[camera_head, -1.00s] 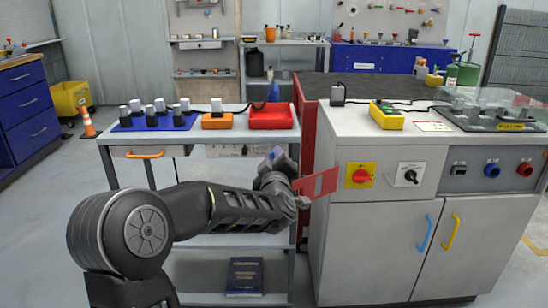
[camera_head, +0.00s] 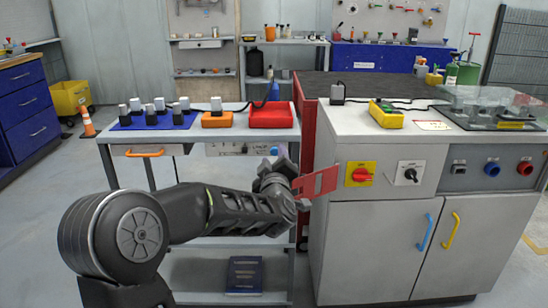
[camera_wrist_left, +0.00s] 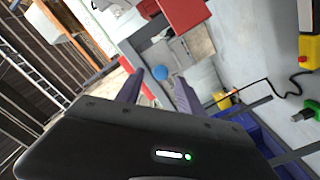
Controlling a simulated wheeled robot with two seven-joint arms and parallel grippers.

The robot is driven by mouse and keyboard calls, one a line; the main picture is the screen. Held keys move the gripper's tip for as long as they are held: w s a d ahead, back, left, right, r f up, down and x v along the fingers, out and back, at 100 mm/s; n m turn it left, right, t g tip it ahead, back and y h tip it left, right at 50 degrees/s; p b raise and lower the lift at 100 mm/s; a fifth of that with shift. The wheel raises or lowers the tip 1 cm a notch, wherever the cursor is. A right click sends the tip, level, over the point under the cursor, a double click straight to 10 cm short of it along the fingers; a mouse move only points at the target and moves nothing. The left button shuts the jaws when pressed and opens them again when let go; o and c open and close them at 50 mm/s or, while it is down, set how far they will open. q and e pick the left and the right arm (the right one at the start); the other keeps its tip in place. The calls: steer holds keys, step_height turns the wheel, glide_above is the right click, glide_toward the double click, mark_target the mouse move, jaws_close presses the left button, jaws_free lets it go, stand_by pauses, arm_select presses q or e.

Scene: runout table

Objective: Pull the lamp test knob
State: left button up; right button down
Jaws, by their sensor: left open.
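A blue round knob (camera_head: 274,150) shows on the small light panel (camera_head: 228,149) under the cart top, just beyond my left gripper. A blue ball (camera_wrist_left: 160,72), likely the same knob, shows between the fingers in the left wrist view. No label on it can be read. My left gripper (camera_head: 274,165) is open and empty in front of the panel's right end. In the wrist view its two fingers (camera_wrist_left: 157,90) are apart, with the ball in the gap, seemingly beyond the tips. I cannot tell the remaining distance. My right gripper is not in view.
A red plate (camera_head: 318,183) juts out close to my left wrist. An orange handle (camera_head: 144,153) and a red bin (camera_head: 270,116) are on the cart.

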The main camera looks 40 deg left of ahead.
arm_select(q)
steer(key=v, duration=0.7)
stand_by(0.4)
